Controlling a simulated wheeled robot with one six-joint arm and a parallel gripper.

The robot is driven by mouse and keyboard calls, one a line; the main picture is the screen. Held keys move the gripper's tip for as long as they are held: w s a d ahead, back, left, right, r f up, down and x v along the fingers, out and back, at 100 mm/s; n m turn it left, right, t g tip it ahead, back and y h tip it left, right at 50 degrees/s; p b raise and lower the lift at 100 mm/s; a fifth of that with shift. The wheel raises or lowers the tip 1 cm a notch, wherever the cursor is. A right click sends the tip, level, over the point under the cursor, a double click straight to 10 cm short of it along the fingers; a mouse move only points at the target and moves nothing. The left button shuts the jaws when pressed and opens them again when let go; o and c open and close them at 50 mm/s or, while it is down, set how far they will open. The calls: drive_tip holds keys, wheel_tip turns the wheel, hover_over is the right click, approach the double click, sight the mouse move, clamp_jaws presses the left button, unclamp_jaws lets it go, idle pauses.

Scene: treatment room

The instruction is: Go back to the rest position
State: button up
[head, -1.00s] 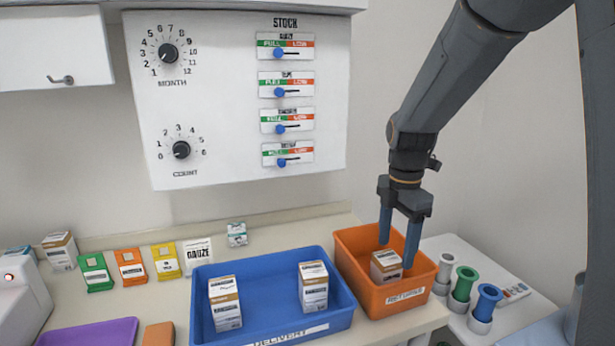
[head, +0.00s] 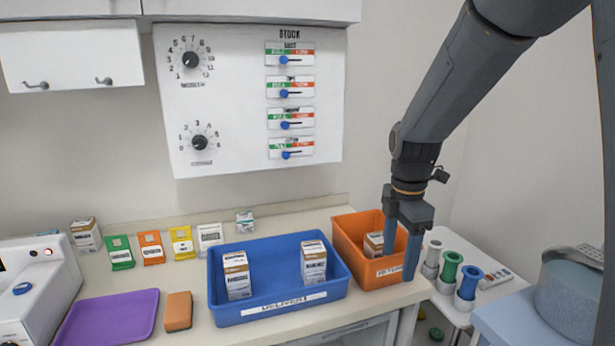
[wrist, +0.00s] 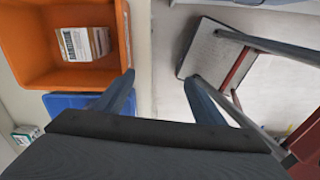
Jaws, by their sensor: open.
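My gripper (head: 401,238) is open and empty, with its two blue fingers pointing down at the front right of the orange bin. The orange bin (head: 343,222) stands at the right end of the counter, with a small white and brown box (head: 373,243) inside it. In the wrist view the orange bin (wrist: 25,55) and the box (wrist: 84,43) lie at the upper left, beyond my left finger. Nothing sits between the fingertips (wrist: 160,78).
A blue delivery tray (head: 250,250) with two boxes stands left of the orange bin. A purple tray (head: 110,318) and an orange-brown block (head: 178,311) lie further left. A white stand with coloured cylinders (head: 450,268) is at right. A pot (head: 570,295) is lower right.

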drive_tip(key=s+f+m, duration=0.3)
drive_tip(key=s+m, duration=0.4)
drive_tip(key=m, duration=0.3)
drive_tip(key=s+f+m+t, duration=0.1)
drive_tip(key=s+f+m, duration=0.2)
drive_tip(key=s+m, duration=0.5)
drive_tip(key=shift+a+f+m, duration=0.25)
drive_tip(key=shift+f+m, duration=0.05)
drive_tip(key=shift+m, duration=0.7)
